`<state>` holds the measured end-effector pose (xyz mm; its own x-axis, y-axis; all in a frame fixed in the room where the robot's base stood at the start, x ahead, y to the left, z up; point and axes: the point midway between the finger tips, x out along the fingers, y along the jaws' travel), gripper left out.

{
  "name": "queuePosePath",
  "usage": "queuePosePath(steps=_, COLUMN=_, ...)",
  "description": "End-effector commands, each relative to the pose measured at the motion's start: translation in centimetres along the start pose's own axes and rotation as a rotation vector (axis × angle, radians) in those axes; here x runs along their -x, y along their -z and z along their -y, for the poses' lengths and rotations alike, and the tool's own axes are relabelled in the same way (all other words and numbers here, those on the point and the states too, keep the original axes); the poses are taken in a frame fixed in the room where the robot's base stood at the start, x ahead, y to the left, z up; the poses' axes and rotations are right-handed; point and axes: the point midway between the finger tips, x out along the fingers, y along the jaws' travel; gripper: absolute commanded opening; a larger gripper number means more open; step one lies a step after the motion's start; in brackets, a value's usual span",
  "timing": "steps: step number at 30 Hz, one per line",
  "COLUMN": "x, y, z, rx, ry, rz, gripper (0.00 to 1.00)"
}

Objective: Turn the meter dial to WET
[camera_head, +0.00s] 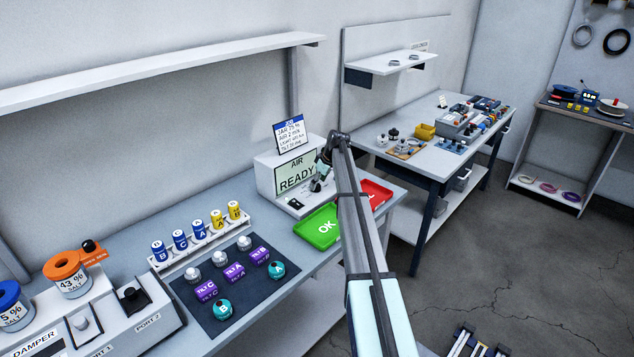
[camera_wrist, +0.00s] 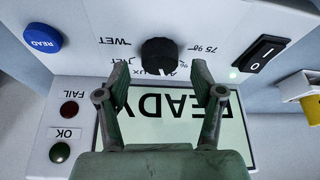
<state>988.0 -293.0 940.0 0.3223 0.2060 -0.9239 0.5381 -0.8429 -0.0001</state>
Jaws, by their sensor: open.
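The meter (camera_head: 264,181) is a white box with a pale green screen reading AIR READY in the head view. In the wrist view its panel appears upside down, with a black round dial (camera_wrist: 159,54). The WET label (camera_wrist: 115,41) is printed to the left of the dial there. My gripper (camera_head: 320,180) is in front of the meter in the head view.
On the meter panel are a blue READ button (camera_wrist: 42,38), a black rocker switch (camera_wrist: 266,53), and FAIL (camera_wrist: 69,109) and OK (camera_wrist: 60,152) lamps. A green OK tray (camera_head: 318,229) and a red tray (camera_head: 376,190) lie in front. A dark mat (camera_head: 196,293) holds several sensors.

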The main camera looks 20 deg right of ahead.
Motion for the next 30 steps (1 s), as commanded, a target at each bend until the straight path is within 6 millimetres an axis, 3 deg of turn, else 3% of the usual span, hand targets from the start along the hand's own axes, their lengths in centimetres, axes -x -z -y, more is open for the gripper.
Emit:
queuePosePath(steps=6, x=-1.6, y=0.1, z=0.0, rx=0.0, ry=0.0, rz=0.0, gripper=0.67)
queuePosePath(steps=15, x=-1.9, y=0.0, z=0.0, rx=0.0, ry=0.0, rz=0.0, gripper=0.67)
queuePosePath(steps=16, x=-1.9, y=0.0, z=0.0, rx=0.0, ry=0.0, rz=0.0, gripper=0.64)
queuePosePath(steps=21, x=-1.9, y=0.0, z=0.0, rx=0.0, ry=0.0, rz=0.0, gripper=0.07)
queuePosePath(steps=30, x=-1.9, y=-0.1, z=0.1, rx=-0.011, ry=-0.005, rz=0.0, gripper=0.07)
